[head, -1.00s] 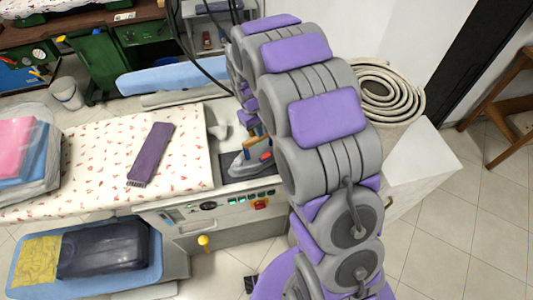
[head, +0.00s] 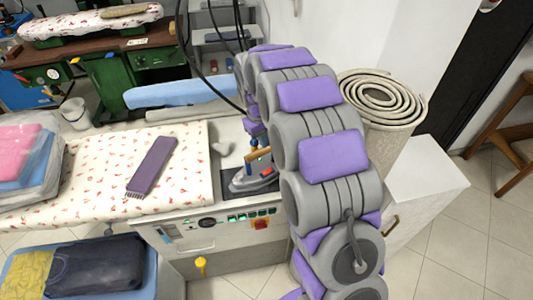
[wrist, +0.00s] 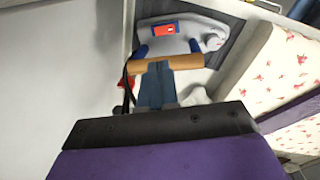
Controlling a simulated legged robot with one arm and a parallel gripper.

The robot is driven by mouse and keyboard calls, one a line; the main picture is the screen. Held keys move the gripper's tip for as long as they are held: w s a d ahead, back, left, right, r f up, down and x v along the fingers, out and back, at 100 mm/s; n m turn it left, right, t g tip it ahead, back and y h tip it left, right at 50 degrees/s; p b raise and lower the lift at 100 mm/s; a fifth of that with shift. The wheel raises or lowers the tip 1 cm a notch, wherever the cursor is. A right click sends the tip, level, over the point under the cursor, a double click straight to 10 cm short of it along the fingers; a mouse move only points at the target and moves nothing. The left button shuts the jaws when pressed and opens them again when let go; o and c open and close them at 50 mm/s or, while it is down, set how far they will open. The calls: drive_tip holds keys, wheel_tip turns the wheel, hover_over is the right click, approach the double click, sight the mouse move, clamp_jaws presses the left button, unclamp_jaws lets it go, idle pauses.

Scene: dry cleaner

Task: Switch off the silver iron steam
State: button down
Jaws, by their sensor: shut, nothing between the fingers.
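The silver iron (head: 250,183) rests on the grey pad at the right end of the ironing table. It has a brown handle (head: 258,154), and red and blue parts show on it. In the wrist view the iron's body (wrist: 185,47) lies beyond the handle, with a red panel framed in blue (wrist: 163,30) on it. My gripper (wrist: 157,66) is shut and empty, its blue-grey fingers reaching over the handle in that view. I cannot tell if they touch it. In the head view my arm hides part of the gripper.
The table front carries a control panel (head: 205,234) with several green-lit switches (head: 243,216) and a red switch (head: 262,225).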

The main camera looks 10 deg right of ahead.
sight(270, 169)
drive_tip(key=f+b, duration=0.1)
drive_tip(key=f, duration=0.3)
drive_tip(key=d+f+b, duration=0.1)
drive_tip(key=f, duration=0.3)
drive_tip(key=f+b, duration=0.1)
drive_tip(key=f, duration=0.3)
drive_tip(key=shift+w+d+f, duration=0.2)
drive_tip(key=shift+f, duration=0.1)
drive_tip(key=shift+w+f, duration=0.1)
drive_tip(key=shift+f, duration=0.4)
drive_tip(key=shift+d, duration=0.15)
drive_tip(key=shift+f+p, duration=0.1)
drive_tip(key=shift+p, duration=0.35)
drive_tip(key=shift+f, duration=0.15)
